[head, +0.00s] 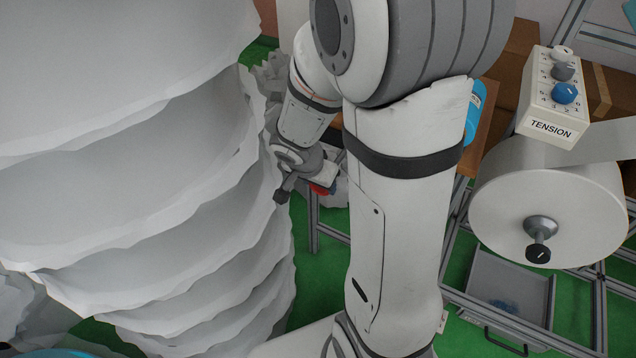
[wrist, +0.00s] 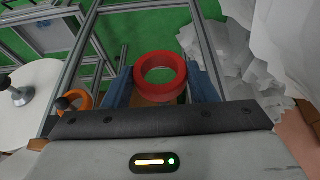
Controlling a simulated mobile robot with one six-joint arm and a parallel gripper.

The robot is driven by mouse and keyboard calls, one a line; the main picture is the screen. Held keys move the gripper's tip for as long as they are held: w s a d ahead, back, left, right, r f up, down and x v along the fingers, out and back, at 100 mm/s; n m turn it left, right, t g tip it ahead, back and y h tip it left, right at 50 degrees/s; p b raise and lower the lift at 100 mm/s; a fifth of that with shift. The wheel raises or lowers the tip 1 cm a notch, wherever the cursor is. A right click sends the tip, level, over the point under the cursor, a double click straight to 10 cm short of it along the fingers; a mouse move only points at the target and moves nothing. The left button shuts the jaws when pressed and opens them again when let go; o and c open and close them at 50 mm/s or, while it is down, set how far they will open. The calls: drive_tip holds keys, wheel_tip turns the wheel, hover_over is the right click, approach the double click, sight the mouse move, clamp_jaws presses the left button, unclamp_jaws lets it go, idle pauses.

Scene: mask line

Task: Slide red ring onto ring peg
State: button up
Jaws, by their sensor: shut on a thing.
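The red ring (wrist: 160,94) sits between the two blue fingers of my gripper (wrist: 161,82) in the wrist view. The fingers touch it on both sides, and its open hole faces the camera. In the head view my gripper (head: 308,187) is beyond the forearm, beside the white stack, and only a small red part of the ring (head: 320,188) shows. I cannot make out the ring peg for certain in either view.
Tall wavy white sheets (head: 150,190) fill the left, close to my gripper. A white roll (head: 510,215) with a dark knob and a TENSION box (head: 553,110) stand at the right. A metal frame (head: 313,225) is below the gripper. Green floor (head: 325,275) shows between.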

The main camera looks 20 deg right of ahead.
drive_tip(key=shift+d, duration=0.1)
drive_tip(key=shift+w+d, duration=0.8)
drive_tip(key=shift+d, duration=0.15)
drive_tip(key=shift+w+d, duration=0.75)
drive_tip(key=shift+d, duration=0.2)
drive_tip(key=shift+w+d, duration=0.1)
drive_tip(key=shift+w+d, duration=0.8)
drive_tip(key=shift+d, duration=0.25)
drive_tip(key=shift+w+d, duration=0.25)
drive_tip(key=shift+d, duration=0.05)
drive_tip(key=shift+f+b, duration=0.35)
drive_tip(key=shift+b, duration=0.3)
idle(0.3)
drive_tip(key=o, duration=1)
drive_tip(key=shift+o, duration=0.2)
